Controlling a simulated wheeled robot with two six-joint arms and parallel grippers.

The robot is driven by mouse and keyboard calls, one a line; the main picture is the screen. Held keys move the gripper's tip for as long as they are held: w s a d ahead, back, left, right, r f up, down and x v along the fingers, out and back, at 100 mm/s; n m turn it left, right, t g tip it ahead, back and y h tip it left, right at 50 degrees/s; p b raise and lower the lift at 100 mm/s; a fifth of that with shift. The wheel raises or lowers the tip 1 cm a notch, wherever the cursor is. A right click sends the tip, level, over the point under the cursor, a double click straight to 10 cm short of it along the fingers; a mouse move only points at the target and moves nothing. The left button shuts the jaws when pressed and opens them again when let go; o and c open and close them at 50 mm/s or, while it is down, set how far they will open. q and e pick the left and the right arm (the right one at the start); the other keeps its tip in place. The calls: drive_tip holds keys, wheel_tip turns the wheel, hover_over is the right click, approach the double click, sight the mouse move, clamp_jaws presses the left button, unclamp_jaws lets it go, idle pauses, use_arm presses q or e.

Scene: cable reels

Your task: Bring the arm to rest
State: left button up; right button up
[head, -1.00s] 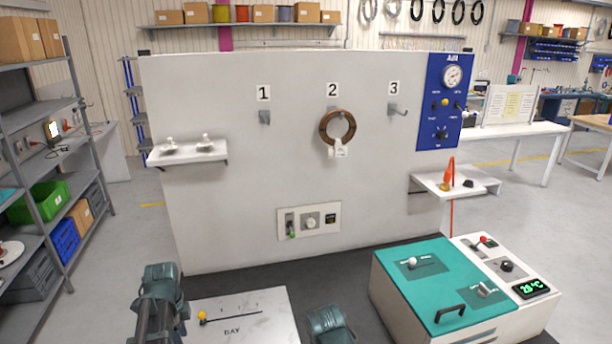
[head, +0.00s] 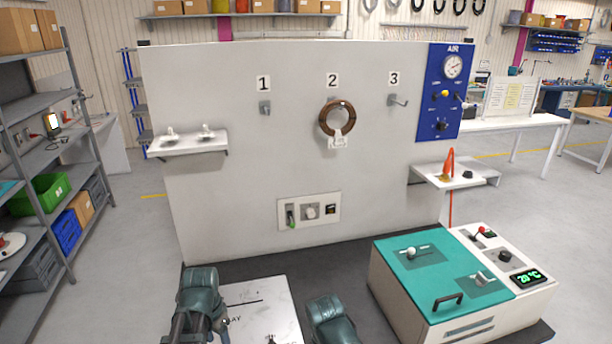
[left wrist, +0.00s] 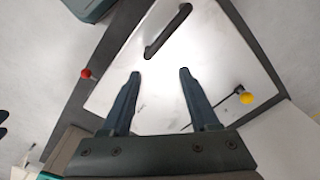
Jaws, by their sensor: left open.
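My left arm rises at the bottom of the head view, over the left part of the white bay panel (head: 262,295). Its gripper is hidden there. In the left wrist view my left gripper (left wrist: 160,72) is open, with nothing between its fingers. The fingers point across the white panel (left wrist: 200,60), towards a dark bar handle (left wrist: 168,32); I cannot tell the height above it. A yellow-knobbed lever (left wrist: 246,98) is right of the fingers and a red knob (left wrist: 86,74) is left. Another of my arm links shows at the bottom centre of the head view; my right gripper is not visible.
A brown cable ring (head: 337,118) with a white tag hangs on hook 2 of the grey wall (head: 240,180). Hooks 1 (head: 265,107) and 3 (head: 398,100) are empty. A teal-topped cabinet (head: 430,278) stands at the right, and a shelf rack (head: 45,160) at the left.

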use_arm(q)
drive_tip(key=s+d+f+b, duration=0.3)
drive_tip(key=d, duration=0.2)
drive_tip(key=s+d+f+n+b, duration=0.1)
drive_tip(key=s+d+f+b, duration=0.2)
drive_tip(key=d, duration=0.3)
drive_tip(key=s+d+f+n+y+b, duration=0.1)
drive_tip(key=s+d+f+b, duration=0.2)
drive_tip(key=d, duration=0.2)
drive_tip(key=shift+d+f+g, duration=0.15)
drive_tip(key=shift+d+g, duration=0.15)
drive_tip(key=shift+g, duration=0.1)
